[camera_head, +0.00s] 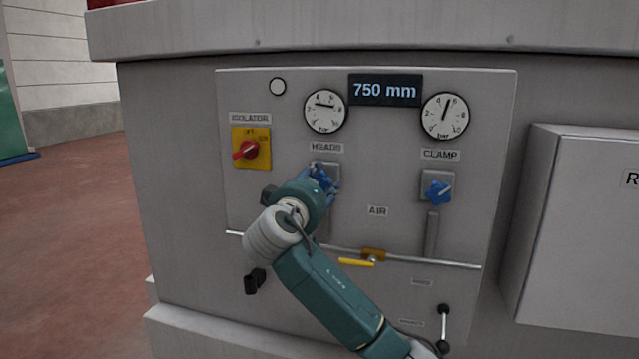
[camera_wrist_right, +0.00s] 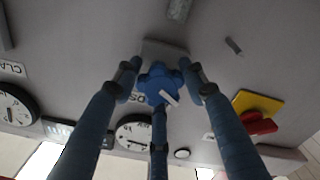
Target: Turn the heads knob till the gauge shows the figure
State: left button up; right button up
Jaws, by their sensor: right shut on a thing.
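The heads knob (camera_wrist_right: 160,84) is blue and lobed with a pale pointer mark. In the right wrist view the fingers of my right gripper (camera_wrist_right: 160,88) are closed around it. In the head view my right gripper (camera_head: 322,180) is at the knob below the HEADS label (camera_head: 326,147) and hides most of it. The heads gauge (camera_head: 325,111) is the left round dial above that label. Its needle lies nearly level, pointing left and slightly up; the exact figure is too small to read. My left gripper is not in view.
A blue clamp knob (camera_head: 438,192) sits to the right under the clamp gauge (camera_head: 445,116). A display (camera_head: 385,90) reads 750 mm. A red isolator switch (camera_head: 246,150) is at left. A yellow air lever (camera_head: 356,263) is below. A grey box (camera_head: 580,225) projects at right.

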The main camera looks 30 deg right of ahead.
jog(key=o, duration=1.2)
jog(key=shift+f, duration=0.45)
jog(key=shift+s+r, duration=0.1)
jog(key=shift+r, duration=0.05)
jog(key=v, duration=1.2)
